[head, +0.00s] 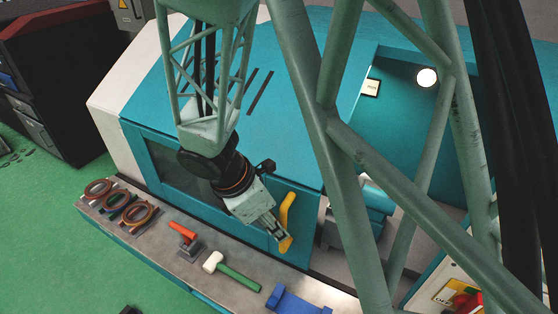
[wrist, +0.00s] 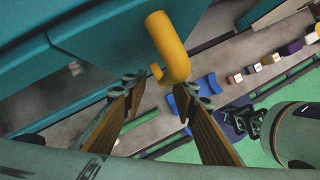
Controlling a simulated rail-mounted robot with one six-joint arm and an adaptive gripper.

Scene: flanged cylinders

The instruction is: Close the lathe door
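The teal lathe door (head: 302,205) has a dark window and a yellow handle (head: 287,212) near its right edge. To its right the lathe's interior (head: 405,120) shows through an opening, so the door stands open. My gripper (head: 281,238) is at the lower end of the handle. In the wrist view my gripper (wrist: 160,92) is open, its two fingers apart. The hooked end of the yellow handle (wrist: 171,50) lies in the gap ahead of and between the fingertips. I cannot tell whether a finger touches it.
A shelf (head: 255,268) below the door holds several rings (head: 138,215), an orange-handled tool (head: 184,233), a mallet (head: 232,271) with a green handle and a blue block (head: 292,300). A control panel (head: 455,298) with a red knob is at the lower right.

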